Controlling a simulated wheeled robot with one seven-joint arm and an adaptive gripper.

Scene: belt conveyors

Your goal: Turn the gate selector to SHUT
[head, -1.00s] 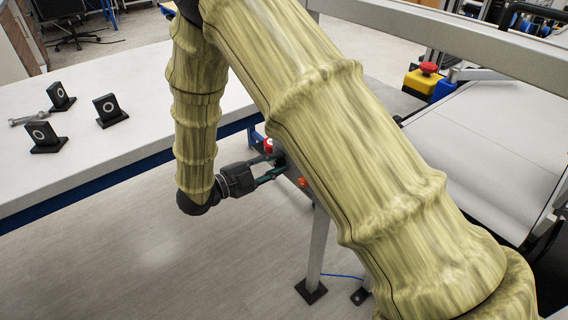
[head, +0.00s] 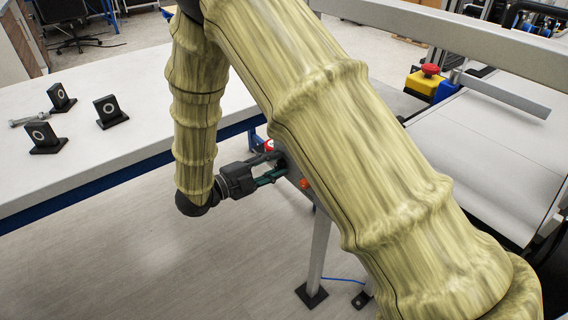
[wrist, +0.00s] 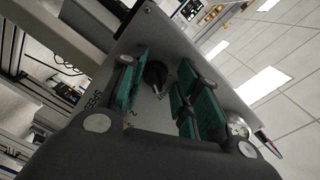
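The gate selector appears to be the black round knob (wrist: 155,75) on a grey panel (wrist: 188,48) in the wrist view. Contact is hard to tell. In the head view my gripper (head: 273,168) reaches the control box under the conveyor frame; my arm hides most of that box and the knob.
A grey gate bar (head: 508,94) lies slantwise over the white belt (head: 490,150). A yellow box with a red button (head: 428,76) stands at the belt's side. Floor below the gripper is clear.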

